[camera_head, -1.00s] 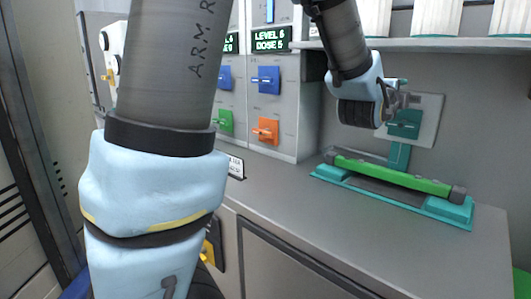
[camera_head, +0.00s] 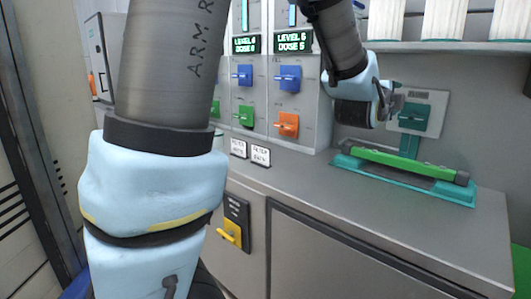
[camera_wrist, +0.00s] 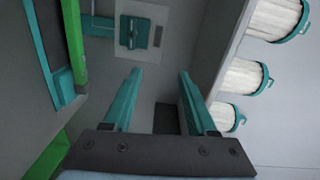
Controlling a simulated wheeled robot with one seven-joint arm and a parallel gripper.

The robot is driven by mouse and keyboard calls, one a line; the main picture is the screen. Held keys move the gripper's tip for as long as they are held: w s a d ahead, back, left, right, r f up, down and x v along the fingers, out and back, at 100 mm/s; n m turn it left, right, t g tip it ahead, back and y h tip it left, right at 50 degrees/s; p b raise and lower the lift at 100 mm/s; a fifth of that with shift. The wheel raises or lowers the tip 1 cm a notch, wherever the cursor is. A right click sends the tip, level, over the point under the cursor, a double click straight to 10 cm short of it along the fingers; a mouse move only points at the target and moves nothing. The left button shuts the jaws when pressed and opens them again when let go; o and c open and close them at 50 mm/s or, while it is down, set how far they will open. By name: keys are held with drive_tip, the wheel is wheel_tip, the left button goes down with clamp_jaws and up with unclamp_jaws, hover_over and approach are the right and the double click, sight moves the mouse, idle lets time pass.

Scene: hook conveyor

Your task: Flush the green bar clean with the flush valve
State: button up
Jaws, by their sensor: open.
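The green bar (camera_head: 401,163) lies across a teal cradle (camera_head: 460,195) on the counter, with dark end pieces. It also shows at the left of the wrist view (camera_wrist: 74,45). A teal valve (camera_head: 414,117) sits on a light wall plate above the cradle; the wrist view shows it with its lever (camera_wrist: 135,32) ahead of my gripper. My gripper (camera_wrist: 156,75) is open and empty, its teal fingers apart and short of the valve. In the head view my wrist hides most of the gripper. I cannot tell how clean the bar is.
Dispensers with blue knobs (camera_head: 289,78), a green knob (camera_head: 246,116) and an orange knob (camera_head: 287,124) stand left of my wrist. A yellow handle (camera_head: 230,231) is on the counter front. The mid counter is clear.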

drive_tip(key=w+a+f+n+g+y+b, duration=0.1)
drive_tip(key=a+f+n+y, duration=0.1)
drive_tip(key=a+f, duration=0.4)
drive_tip(key=a+f+n+g+y+b, duration=0.1)
drive_tip(key=a+f+n+y+b, duration=0.1)
drive_tip(key=a+f+n, duration=0.3)
drive_tip(key=w+a+f+n+g+y+b, duration=0.1)
drive_tip(key=a+f+n+y, duration=0.2)
drive_tip(key=a+f, duration=0.4)
drive_tip(key=shift+w+f+n+b, duration=0.3)
drive_tip(key=shift+f+n+b, duration=0.1)
drive_tip(key=shift+f, duration=0.35)
drive_tip(key=s+a+f+n+g+y+b, duration=0.2)
drive_tip(key=s+a+f+n+g, duration=0.2)
drive_tip(key=s+a+f+n, duration=0.45)
drive_tip(key=s+a+f+n+g+y+b, duration=0.25)
drive_tip(key=s+a+f+n+g, duration=0.3)
drive_tip(key=a, duration=0.55)
wheel_tip(320, 180, up, 19)
drive_tip(key=t+p, duration=0.1)
drive_tip(key=p, duration=1.8)
drive_tip(key=shift+s+d+p, duration=0.15)
drive_tip(key=shift+s+p, duration=0.1)
drive_tip(key=shift+p, duration=0.15)
